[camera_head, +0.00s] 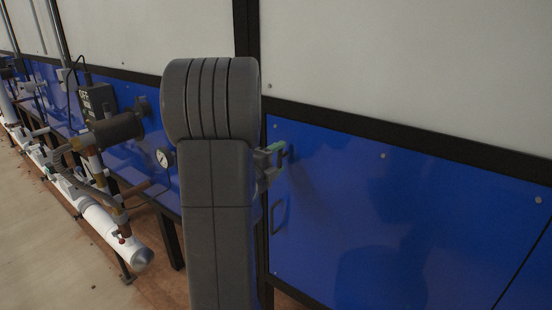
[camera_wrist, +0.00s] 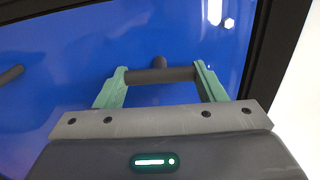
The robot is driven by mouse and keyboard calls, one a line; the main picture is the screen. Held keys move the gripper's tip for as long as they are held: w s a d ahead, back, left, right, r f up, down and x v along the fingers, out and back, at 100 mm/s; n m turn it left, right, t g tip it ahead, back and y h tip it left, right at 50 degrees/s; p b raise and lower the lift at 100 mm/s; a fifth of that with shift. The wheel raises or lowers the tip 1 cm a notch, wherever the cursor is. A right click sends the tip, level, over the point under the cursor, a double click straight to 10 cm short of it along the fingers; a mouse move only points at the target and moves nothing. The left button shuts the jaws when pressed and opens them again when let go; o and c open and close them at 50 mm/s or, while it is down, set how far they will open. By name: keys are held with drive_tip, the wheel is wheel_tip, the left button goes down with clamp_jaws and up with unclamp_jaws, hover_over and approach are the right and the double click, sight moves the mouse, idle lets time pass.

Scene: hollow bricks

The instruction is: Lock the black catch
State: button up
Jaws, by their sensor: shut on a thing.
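The black catch (camera_wrist: 165,75) is a short dark bar with a round stub at its middle, set on a blue panel (camera_wrist: 70,50). In the wrist view, the green fingers of my gripper (camera_wrist: 161,76) stand at the two ends of the bar, and my gripper is shut on it. In the head view, my gripper (camera_head: 270,163) reaches the upper left corner of the blue panel (camera_head: 370,220). The catch (camera_head: 287,152) shows there as a small dark piece by the fingertips, partly hidden. My arm hides what lies behind it.
A dark handle (camera_head: 279,216) is fixed on the panel below the catch; its end shows in the wrist view (camera_wrist: 11,75). A dark frame (camera_head: 420,150) borders the panel. Pipes, a gauge (camera_head: 164,157) and a motor-like cylinder (camera_head: 115,130) stand left of my arm.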

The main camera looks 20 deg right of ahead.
idle(0.3)
drive_tip(key=o, duration=1.4)
drive_tip(key=shift+a, duration=0.1)
drive_tip(key=b+v, duration=0.2)
drive_tip(key=v, duration=1.1)
drive_tip(key=shift+s+a+b, duration=0.2)
drive_tip(key=shift+s+b, duration=0.05)
drive_tip(key=shift+b, duration=0.15)
drive_tip(key=p+x, duration=0.2)
drive_tip(key=x, duration=1.2)
drive_tip(key=shift+p, duration=0.4)
drive_tip(key=shift+a, duration=0.1)
